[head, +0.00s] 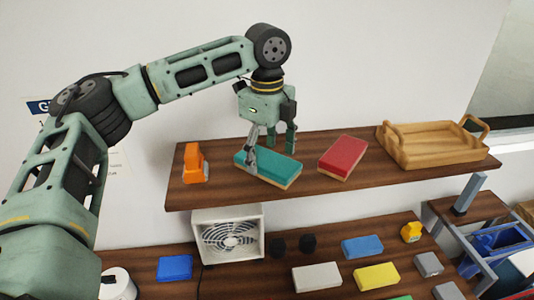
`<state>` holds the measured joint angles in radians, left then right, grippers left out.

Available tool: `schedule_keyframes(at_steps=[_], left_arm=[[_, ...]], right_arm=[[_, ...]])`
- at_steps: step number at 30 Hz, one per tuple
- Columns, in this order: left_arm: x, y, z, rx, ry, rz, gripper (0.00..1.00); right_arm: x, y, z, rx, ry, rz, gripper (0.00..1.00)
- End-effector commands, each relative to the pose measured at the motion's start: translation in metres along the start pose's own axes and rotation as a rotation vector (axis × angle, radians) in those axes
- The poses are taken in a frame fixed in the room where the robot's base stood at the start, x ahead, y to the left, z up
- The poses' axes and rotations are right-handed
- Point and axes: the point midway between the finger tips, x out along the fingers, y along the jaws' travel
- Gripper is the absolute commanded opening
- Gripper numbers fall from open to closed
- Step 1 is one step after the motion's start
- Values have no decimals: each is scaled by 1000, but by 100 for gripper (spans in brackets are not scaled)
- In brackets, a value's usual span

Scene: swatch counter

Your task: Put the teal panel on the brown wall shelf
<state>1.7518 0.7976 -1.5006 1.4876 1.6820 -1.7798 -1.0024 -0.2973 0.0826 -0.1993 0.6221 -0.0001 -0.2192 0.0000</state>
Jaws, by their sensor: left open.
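The teal panel (275,168) lies flat on the brown wall shelf (222,191), between an orange object and a red panel. It has a light tan edge along its underside. My left gripper (270,160) is open directly above the panel, pointing down. One finger comes down at the panel's left part and the other is behind it near its far edge; I cannot tell whether either finger touches it. My right gripper is not in the head view.
On the shelf are an orange clamp-like object (194,165), a red panel (343,157) and a wooden tray with handles (430,150). Below, a counter holds a white fan (228,235), a blue panel (362,246), a yellow panel (376,277) and a grey panel (317,277).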

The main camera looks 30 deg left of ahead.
Motion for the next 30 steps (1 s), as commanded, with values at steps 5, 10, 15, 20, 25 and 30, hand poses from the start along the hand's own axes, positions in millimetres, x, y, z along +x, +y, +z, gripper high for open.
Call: schedule_keyframes(at_steps=[5,10,15,20,25,30], left_arm=[[-25,-1,-1,1,1,-5,76],[-64,-1,-1,1,1,-6,76],[-101,0,0,1,-1,-4,76],[-117,0,0,2,-2,-2,76],[-120,0,0,2,-1,0,76],[-120,0,0,2,-1,0,76]], right_arm=[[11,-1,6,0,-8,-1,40],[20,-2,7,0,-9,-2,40],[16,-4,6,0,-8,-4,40],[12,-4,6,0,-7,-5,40],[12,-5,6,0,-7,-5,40],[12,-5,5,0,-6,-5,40]])
